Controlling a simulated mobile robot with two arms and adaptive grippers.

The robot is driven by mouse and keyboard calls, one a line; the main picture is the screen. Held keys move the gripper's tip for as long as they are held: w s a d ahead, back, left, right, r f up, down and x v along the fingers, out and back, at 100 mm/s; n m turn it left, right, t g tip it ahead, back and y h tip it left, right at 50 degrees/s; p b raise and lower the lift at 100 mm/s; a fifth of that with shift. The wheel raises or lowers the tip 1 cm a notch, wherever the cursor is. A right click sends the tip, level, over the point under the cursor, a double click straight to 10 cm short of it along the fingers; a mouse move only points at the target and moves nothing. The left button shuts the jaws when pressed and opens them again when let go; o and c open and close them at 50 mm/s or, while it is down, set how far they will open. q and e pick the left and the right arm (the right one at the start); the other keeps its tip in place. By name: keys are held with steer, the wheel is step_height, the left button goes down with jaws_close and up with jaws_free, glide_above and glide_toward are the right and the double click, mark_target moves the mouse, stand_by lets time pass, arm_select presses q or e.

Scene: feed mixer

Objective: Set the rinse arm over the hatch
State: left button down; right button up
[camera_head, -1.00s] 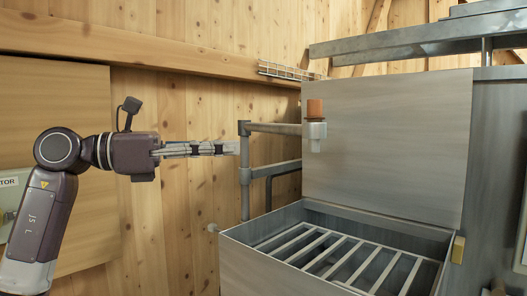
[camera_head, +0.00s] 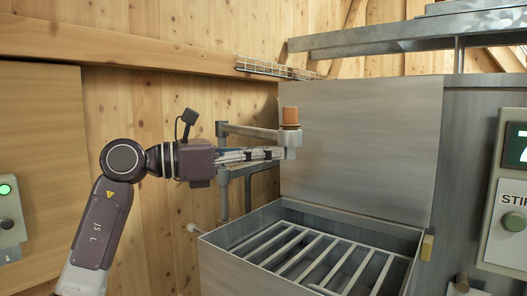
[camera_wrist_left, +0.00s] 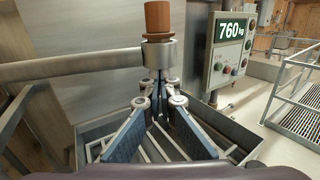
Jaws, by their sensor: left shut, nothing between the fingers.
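The rinse arm (camera_head: 250,131) is a grey pipe running right from an upright post, ending in a nozzle with an orange-brown cap (camera_head: 290,116). The nozzle hangs in front of the raised lid (camera_head: 360,150), near its left edge and above the back left of the hatch (camera_head: 290,282), an open grated box. My left gripper (camera_head: 282,153) is shut and empty, its fingertips at the nozzle's lower part. In the left wrist view my fingers (camera_wrist_left: 161,85) meet just under the nozzle collar (camera_wrist_left: 158,53); I cannot tell if they touch. My right gripper is out of view.
A lower bent pipe (camera_head: 245,170) comes off the post below the rinse arm. A control box (camera_head: 508,215) stands at the right; its 760 kg display (camera_wrist_left: 229,27) shows in the left wrist view. A wooden wall stands behind, with a wire tray (camera_head: 275,68).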

arm_select(q)
steer(key=w+d+n+t+y+p, duration=0.1)
steer(key=w+d+t+p, duration=0.1)
steer(key=w+d, duration=0.5)
steer(key=shift+w+d+r+p, duration=0.2)
steer(key=shift+d+p, duration=0.7)
steer(key=shift+d, duration=0.35)
steer(key=shift+f, duration=0.1)
